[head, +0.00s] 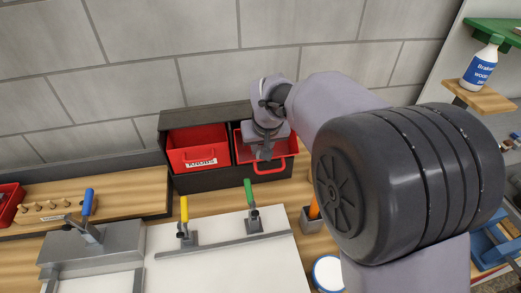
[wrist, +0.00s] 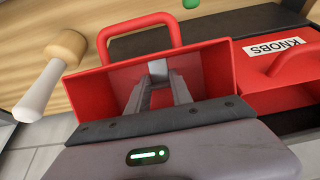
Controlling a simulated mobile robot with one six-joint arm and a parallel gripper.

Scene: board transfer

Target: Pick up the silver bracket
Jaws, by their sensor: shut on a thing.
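My gripper (head: 264,150) reaches down into the right red bin (head: 287,148) of the dark two-bay holder. In the wrist view, the two fingers (wrist: 160,86) slant together inside this bin (wrist: 220,61). They are shut on a small light grey piece, the silver bracket (wrist: 158,69), at their tips near the bin's handle-side wall. Only a small part of the bracket shows. In the head view my gripper hides it.
A red bin labelled KNOBS (head: 196,149) stands to the left in the same holder (head: 215,183). Green (head: 249,193) and yellow (head: 184,210) handled clamps stand in front. A wooden-headed mallet-like tool (wrist: 50,75) shows beside the bin in the wrist view. A grey block wall is behind.

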